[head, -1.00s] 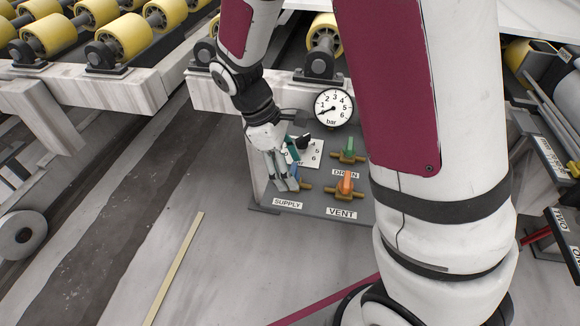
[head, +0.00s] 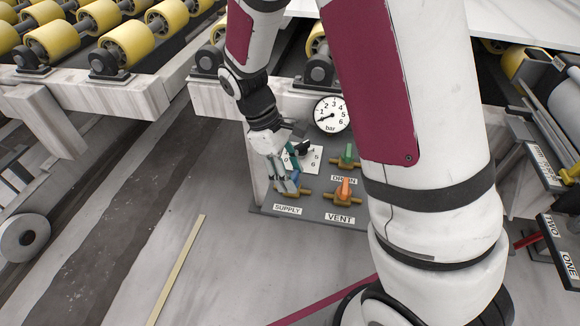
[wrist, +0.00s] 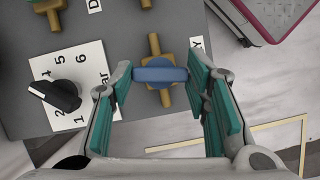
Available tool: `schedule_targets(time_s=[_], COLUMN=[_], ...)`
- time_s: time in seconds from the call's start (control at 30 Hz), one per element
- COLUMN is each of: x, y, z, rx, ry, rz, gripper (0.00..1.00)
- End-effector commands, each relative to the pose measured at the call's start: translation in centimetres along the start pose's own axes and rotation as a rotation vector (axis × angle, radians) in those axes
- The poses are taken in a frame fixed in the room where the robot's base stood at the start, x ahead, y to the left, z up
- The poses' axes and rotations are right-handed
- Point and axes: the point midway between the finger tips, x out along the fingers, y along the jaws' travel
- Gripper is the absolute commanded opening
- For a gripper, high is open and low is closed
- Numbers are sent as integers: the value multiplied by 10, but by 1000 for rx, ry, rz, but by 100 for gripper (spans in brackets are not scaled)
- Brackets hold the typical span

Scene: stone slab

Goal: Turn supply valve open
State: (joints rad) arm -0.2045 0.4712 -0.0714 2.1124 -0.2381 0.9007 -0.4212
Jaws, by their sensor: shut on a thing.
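The supply valve has a blue handle (wrist: 160,75) on a brass body (wrist: 154,44), above the SUPPLY label (head: 287,209). In the wrist view the handle lies crosswise to the brass pipe. My gripper (wrist: 161,80) is shut on the blue handle, with a green pad at each end of it. In the head view my gripper (head: 283,181) reaches down to the panel's left part and hides much of this valve.
The panel also bears an orange-handled VENT valve (head: 344,191), a green-handled DRAIN valve (head: 347,156), a black knob (wrist: 59,95) on a numbered card, and a bar gauge (head: 332,115). Yellow rollers (head: 124,44) stand behind. The floor at front left is largely clear.

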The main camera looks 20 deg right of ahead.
Motion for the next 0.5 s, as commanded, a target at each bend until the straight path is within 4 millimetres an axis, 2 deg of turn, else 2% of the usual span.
schedule_targets(time_s=[0.5], x=[-1], y=[3], z=[3], rx=[450], ry=[-3], rz=[-188], gripper=[15])
